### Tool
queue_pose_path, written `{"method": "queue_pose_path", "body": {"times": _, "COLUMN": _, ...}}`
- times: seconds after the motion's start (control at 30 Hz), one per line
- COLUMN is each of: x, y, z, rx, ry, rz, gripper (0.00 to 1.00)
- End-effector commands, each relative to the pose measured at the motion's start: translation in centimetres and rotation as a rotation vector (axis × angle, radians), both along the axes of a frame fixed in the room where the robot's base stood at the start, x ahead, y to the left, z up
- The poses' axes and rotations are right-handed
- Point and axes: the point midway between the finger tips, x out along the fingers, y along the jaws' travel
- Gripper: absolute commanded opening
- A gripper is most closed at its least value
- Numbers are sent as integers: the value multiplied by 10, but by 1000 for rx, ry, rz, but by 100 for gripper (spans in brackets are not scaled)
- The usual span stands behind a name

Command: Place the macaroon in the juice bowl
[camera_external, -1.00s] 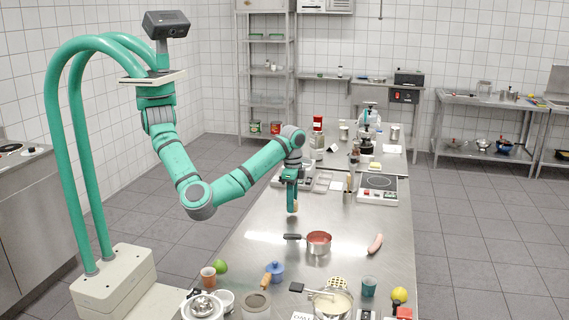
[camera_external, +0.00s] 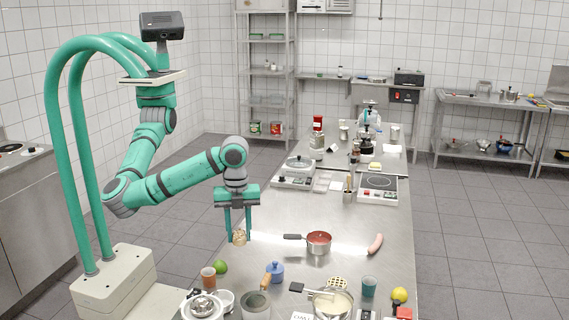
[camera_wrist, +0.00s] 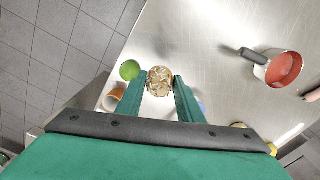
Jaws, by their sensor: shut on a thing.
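My gripper (camera_external: 238,234) is shut on the macaroon (camera_external: 239,238), a round, golden-brown, rough lump. It hangs between the fingertips near the table's left edge, apparently above the surface. In the wrist view the macaroon (camera_wrist: 160,78) sits between the two green fingers. No vessel is clearly marked as the juice bowl.
A green lime (camera_external: 220,267), an orange-brown cup (camera_external: 208,277) and a blue lidded pot (camera_external: 276,271) stand in front of my gripper. A pot with cream-coloured contents (camera_external: 334,304) is at the front. A sausage (camera_external: 375,243) lies right of the saucepan.

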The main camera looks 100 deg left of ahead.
Motion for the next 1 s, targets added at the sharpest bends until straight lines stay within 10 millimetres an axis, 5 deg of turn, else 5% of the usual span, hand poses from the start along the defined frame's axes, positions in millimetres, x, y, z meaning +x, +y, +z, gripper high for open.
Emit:
{"method": "queue_pose_path", "body": {"times": 0.03, "x": -14, "y": -22, "z": 4, "rx": -1, "ry": -1, "rz": -76, "gripper": 9}}
{"method": "queue_pose_path", "body": {"times": 0.2, "x": -51, "y": -69, "z": 15, "rx": 0, "ry": -2, "rz": -275, "gripper": 9}}
{"method": "queue_pose_path", "body": {"times": 0.43, "x": -76, "y": -98, "z": 22, "rx": 1, "ry": -3, "rz": -406, "gripper": 9}}
{"method": "queue_pose_path", "body": {"times": 1.0, "x": -12, "y": -165, "z": -26, "rx": 1, "ry": -1, "rz": -419, "gripper": 9}}
